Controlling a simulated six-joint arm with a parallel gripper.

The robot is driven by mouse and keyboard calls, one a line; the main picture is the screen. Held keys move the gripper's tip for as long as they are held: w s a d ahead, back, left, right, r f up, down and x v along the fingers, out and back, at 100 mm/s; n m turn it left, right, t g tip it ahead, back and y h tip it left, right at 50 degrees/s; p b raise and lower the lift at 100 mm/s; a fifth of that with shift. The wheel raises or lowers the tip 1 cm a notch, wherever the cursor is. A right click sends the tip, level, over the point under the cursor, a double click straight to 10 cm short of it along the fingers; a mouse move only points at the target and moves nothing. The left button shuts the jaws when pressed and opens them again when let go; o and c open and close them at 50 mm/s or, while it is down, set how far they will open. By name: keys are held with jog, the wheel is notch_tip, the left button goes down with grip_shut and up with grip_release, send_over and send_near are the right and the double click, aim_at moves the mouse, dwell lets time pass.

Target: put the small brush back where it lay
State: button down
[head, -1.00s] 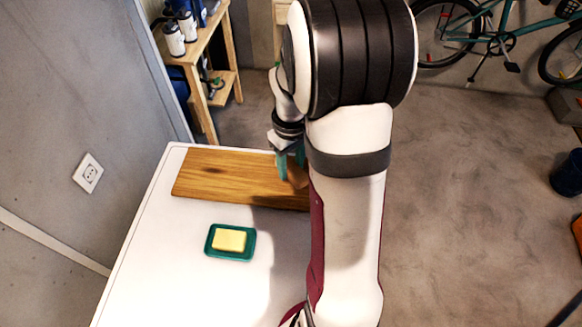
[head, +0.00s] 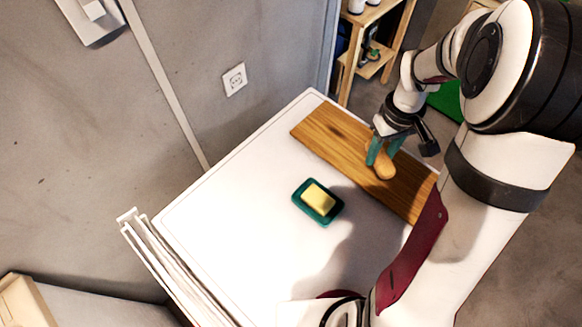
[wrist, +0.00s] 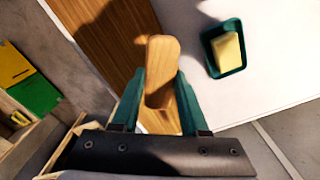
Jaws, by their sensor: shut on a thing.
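The small brush (head: 385,166) shows as a light brown wooden piece with a rounded end; it also fills the middle of the wrist view (wrist: 162,62). My gripper (head: 384,150) is shut on it, with a teal finger on each side. The brush is over the wooden board (head: 325,131), which lies along the far edge of the white top. I cannot tell whether the brush touches the board. Its bristles are not visible.
A teal dish (head: 299,199) with a yellow block of soap (head: 319,197) sits on the white top (head: 235,215), near the board. A grey wall with a socket (head: 235,79) borders the top's left side. A wooden shelf (head: 372,68) stands behind.

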jog(key=w+a+f+n, duration=0.1)
jog(key=a+f+n, duration=0.1)
jog(key=a, duration=0.7)
jog(key=w+a+f+n, duration=0.1)
jog(key=a+f+n, duration=0.1)
jog(key=a, duration=0.7)
jog(key=w+a+f+n, duration=0.2)
jog(key=a, duration=0.7)
jog(key=shift+f, duration=0.35)
notch_tip(320, 180, down, 3)
jog(key=shift+f, duration=0.1)
jog(key=shift+w+f, duration=0.1)
jog(key=shift+f, duration=0.25)
jog(key=shift+f, duration=0.2)
jog(key=shift+c, duration=2.1)
grip_release()
